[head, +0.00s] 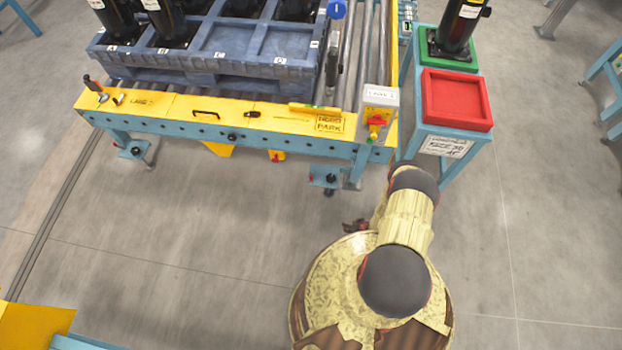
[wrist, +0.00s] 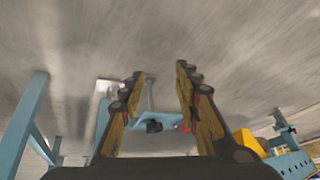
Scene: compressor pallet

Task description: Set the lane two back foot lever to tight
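My gripper (wrist: 160,75) is open in the wrist view, its two fingers apart with nothing between their tips. Beyond it, seen between the fingers, is a light-blue foot bracket (wrist: 168,121) with a black knob (wrist: 154,126) and a small red part (wrist: 186,127). I cannot tell which foot this is or how its lever is set. In the head view a front foot bracket (head: 323,176) stands below the conveyor's right end, and another (head: 134,149) below its left end. My gripper (head: 355,225) shows there only as a dark tip beside my arm.
The yellow-edged conveyor (head: 225,117) carries a blue pallet (head: 205,70) with black compressors. A blue stand with a red tray (head: 456,98) and a green tray (head: 432,48) is at right. Floor in front of the conveyor is clear. Blue legs (wrist: 25,122) show left in the wrist view.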

